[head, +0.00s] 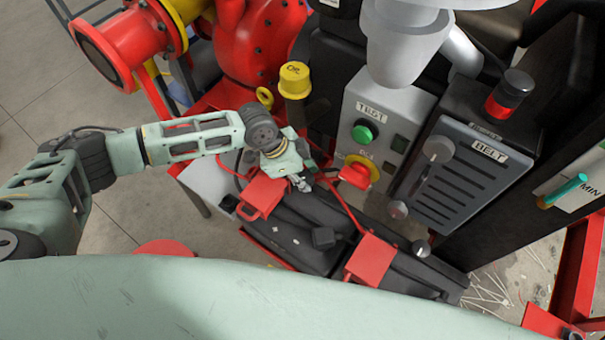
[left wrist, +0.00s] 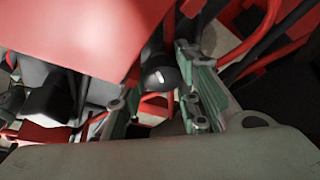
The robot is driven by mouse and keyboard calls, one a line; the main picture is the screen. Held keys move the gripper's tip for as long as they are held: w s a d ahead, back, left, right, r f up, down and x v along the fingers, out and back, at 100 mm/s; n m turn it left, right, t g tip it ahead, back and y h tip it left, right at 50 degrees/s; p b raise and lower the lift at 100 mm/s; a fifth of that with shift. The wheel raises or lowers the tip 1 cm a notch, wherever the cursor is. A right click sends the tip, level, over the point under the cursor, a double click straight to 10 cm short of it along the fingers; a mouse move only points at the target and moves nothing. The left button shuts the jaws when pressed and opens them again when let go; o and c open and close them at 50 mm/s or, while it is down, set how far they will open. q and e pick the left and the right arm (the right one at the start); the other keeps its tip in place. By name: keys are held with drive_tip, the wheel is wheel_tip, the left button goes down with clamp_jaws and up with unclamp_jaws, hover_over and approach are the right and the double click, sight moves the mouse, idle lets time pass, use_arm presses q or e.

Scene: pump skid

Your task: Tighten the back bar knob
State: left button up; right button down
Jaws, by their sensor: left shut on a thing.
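My left gripper (head: 303,183) reaches down over the dark battery-like box, at its back end beside a red bracket (head: 263,193). In the left wrist view its green fingers (left wrist: 160,105) stand either side of a dark rounded knob (left wrist: 158,76) with a bright highlight, and are shut on it. I take this to be the back bar knob; in the head view the gripper mostly hides it. Another black knob (head: 323,238) stands free on the box nearer to me, and a dark knob shape also shows at left in the wrist view (left wrist: 45,100). My right gripper is not in view.
A second red bracket (head: 370,258) sits at the box's near right. Red pump pipework (head: 130,45) stands at back left. Red cables pass close to the gripper.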

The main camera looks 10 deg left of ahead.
use_arm(q)
drive_tip(key=p, duration=0.1)
drive_tip(key=n+p, duration=0.2)
drive_tip(key=shift+s+d+r+t, duration=0.25)
drive_tip(key=shift+s+d+t, duration=0.05)
drive_tip(key=shift+s+t, duration=0.1)
drive_tip(key=shift+d+f+n+y+p, duration=0.1)
drive_tip(key=shift+n+y+p, duration=0.3)
drive_tip(key=shift+n+p, duration=0.75)
drive_tip(key=shift+f+n+t+p, duration=0.1)
drive_tip(key=shift+n+t+p, duration=0.35)
drive_tip(key=shift+p, duration=0.15)
drive_tip(key=o, duration=1.1)
drive_tip(key=shift+c, duration=0.2)
drive_tip(key=shift+w, duration=0.1)
